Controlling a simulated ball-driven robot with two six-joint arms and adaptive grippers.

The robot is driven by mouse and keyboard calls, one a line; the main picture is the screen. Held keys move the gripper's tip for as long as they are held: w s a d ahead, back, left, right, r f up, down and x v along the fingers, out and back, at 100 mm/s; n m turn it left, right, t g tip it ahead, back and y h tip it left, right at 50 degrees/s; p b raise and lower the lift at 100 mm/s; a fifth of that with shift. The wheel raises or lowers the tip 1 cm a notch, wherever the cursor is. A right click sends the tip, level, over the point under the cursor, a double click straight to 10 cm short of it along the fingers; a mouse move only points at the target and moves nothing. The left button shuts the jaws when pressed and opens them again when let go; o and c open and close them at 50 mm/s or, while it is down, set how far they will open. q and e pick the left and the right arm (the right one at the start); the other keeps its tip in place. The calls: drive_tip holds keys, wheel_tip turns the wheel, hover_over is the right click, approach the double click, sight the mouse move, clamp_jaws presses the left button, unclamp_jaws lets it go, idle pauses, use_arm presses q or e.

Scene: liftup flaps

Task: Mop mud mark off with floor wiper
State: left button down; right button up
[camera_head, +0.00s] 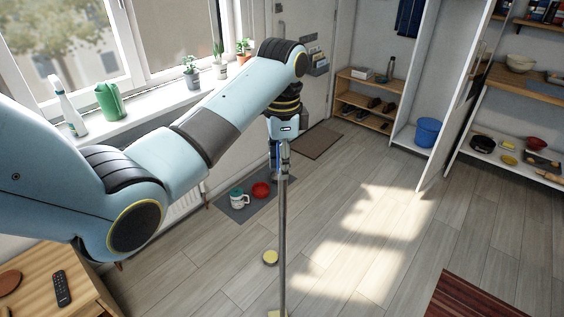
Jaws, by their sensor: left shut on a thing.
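My left arm reaches in from the left, and its gripper (281,148) points down, shut on the upper part of the floor wiper's handle (283,220). The handle is a thin grey pole that stands nearly upright. A pale yellow piece at the pole's lower end (277,313) is cut off by the bottom edge, so most of the wiper head is out of view. I cannot make out a mud mark on the visible floor. My right gripper is not in view.
A small round yellow-topped object (270,257) lies on the floor just left of the pole. A grey mat (232,213) holds a red bowl (261,190) and a white-and-green container (238,198). A wooden table (85,290) stands lower left. The sunlit floor (370,230) to the right is clear.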

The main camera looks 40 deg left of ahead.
sight(281, 182)
use_arm(q)
drive_tip(key=shift+f, duration=0.9)
idle(0.3)
drive_tip(key=shift+s+d+r, duration=0.1)
drive_tip(key=shift+s+d, duration=0.4)
drive_tip(key=shift+s, duration=0.3)
drive_tip(key=shift+s+d+r, duration=0.1)
drive_tip(key=shift+s+d, duration=0.4)
drive_tip(key=shift+s, duration=0.3)
drive_tip(key=s+d, duration=0.7)
drive_tip(key=s, duration=0.6)
drive_tip(key=shift+s+d, duration=0.3)
drive_tip(key=shift+d, duration=0.1)
drive_tip(key=shift+w, duration=0.1)
drive_tip(key=w+a, duration=0.5)
drive_tip(key=w, duration=0.3)
drive_tip(key=w+a, duration=0.4)
drive_tip(key=w, duration=0.4)
drive_tip(key=shift+w+a, duration=0.35)
drive_tip(key=shift+a, duration=0.05)
idle(0.6)
